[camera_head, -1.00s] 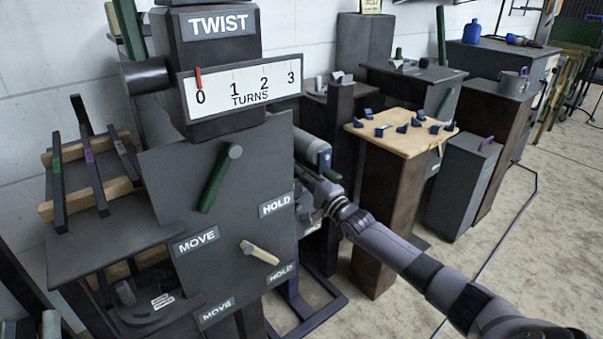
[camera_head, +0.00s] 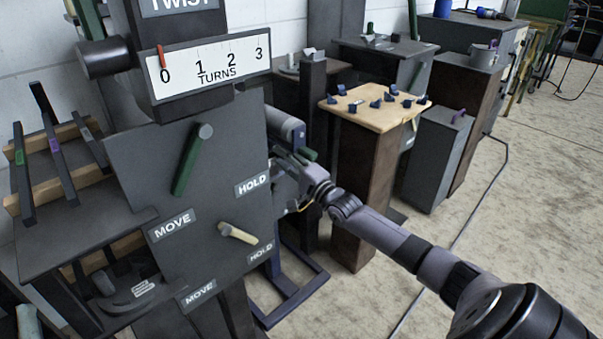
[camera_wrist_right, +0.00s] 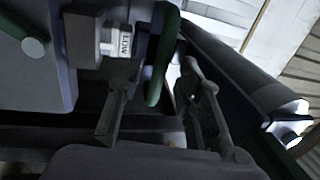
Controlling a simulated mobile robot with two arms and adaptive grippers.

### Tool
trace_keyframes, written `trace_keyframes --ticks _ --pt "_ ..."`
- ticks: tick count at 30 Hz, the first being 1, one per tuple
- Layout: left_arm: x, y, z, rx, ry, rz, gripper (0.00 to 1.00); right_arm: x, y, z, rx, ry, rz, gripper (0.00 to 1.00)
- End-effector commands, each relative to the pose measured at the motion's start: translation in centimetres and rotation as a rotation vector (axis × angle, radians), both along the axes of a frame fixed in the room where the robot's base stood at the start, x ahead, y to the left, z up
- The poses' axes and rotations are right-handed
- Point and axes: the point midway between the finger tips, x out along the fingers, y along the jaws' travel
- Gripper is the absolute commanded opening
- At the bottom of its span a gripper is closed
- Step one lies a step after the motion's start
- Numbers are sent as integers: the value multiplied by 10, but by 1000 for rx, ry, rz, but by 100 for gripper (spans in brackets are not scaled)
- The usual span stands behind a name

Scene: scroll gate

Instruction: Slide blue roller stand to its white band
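The blue roller stand shows in the head view as a dark blue floor frame (camera_head: 296,298) beside the dark panel, with a grey roller (camera_head: 284,124) above it. The panel hides much of the stand. A green handle (camera_head: 307,154) is by the roller, and a green handle (camera_wrist_right: 162,60) shows in the right wrist view. I cannot make out a white band. My right gripper (camera_head: 291,177) is at the panel's right edge, partly hidden. In the wrist view its two fingers (camera_wrist_right: 160,95) are apart, with the green handle between or just beyond them; contact is unclear. My left gripper is not shown.
The dark panel (camera_head: 140,165) with a green lever (camera_head: 192,160) and cream knob (camera_head: 238,234) stands left of the gripper. A pedestal with a wooden top (camera_head: 350,118) holds small blue pieces on the right. Open floor (camera_head: 500,230) lies right of my arm.

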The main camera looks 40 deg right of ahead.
Motion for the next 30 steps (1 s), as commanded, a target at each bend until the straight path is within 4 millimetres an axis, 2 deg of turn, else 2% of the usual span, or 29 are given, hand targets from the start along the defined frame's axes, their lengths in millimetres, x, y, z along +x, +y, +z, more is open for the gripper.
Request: trace_keyframes --ticks 1,9,15,21,30 --pt "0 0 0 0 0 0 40 -10 -1 -4 1 5 1 33" --pt "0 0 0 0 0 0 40 -56 -4 -12 1 4 0 33" --pt "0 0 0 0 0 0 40 -78 -6 -16 1 3 0 33" --pt "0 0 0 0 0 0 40 -86 -7 -17 1 2 0 33" --pt "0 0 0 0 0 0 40 -87 -7 -17 1 1 0 33"
